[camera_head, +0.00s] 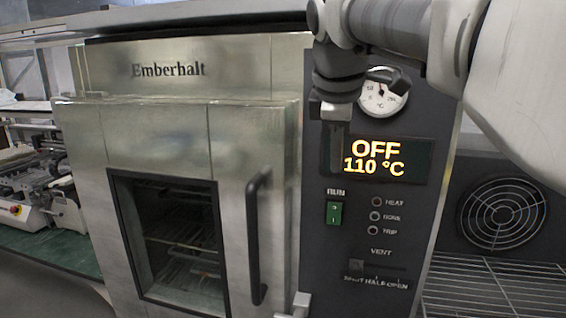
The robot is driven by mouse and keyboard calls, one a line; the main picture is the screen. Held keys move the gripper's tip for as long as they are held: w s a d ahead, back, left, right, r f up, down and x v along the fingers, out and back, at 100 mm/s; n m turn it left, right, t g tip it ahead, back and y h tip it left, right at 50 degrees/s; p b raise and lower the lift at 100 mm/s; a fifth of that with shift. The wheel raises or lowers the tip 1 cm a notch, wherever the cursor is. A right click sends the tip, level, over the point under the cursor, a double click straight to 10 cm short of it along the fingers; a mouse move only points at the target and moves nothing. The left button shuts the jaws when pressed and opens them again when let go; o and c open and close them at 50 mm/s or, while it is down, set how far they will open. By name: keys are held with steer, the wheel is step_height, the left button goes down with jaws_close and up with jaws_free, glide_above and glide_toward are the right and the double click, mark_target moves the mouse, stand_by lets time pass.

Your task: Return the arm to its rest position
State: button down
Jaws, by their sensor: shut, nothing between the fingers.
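My arm reaches in from the upper right of the head view. My gripper (333,150) points down in front of the oven's control panel, left of the display, and is shut and empty. The steel oven (200,75) is marked "Emberhalt". Its display (376,158) reads OFF and 110 °C. The green RUN switch (334,212) is below my gripper. A round dial gauge (383,98) is partly hidden behind my gripper's wrist.
The oven door, with its dark window (175,240) and black vertical handle (259,237), appears closed. A vent slider (357,266) is low on the panel. A wire rack (490,290) and round fan grille (503,213) are at right. Bench equipment (40,185) stands at left.

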steer(key=s+d+f+m+y, duration=0.1)
steer(key=s+f+m, duration=1.3)
steer(key=s+f, duration=0.5)
steer(key=shift+s+d+f+t+y, duration=0.2)
steer(key=shift+s+d+t+y, duration=0.1)
steer(key=shift+s+d+t, duration=0.1)
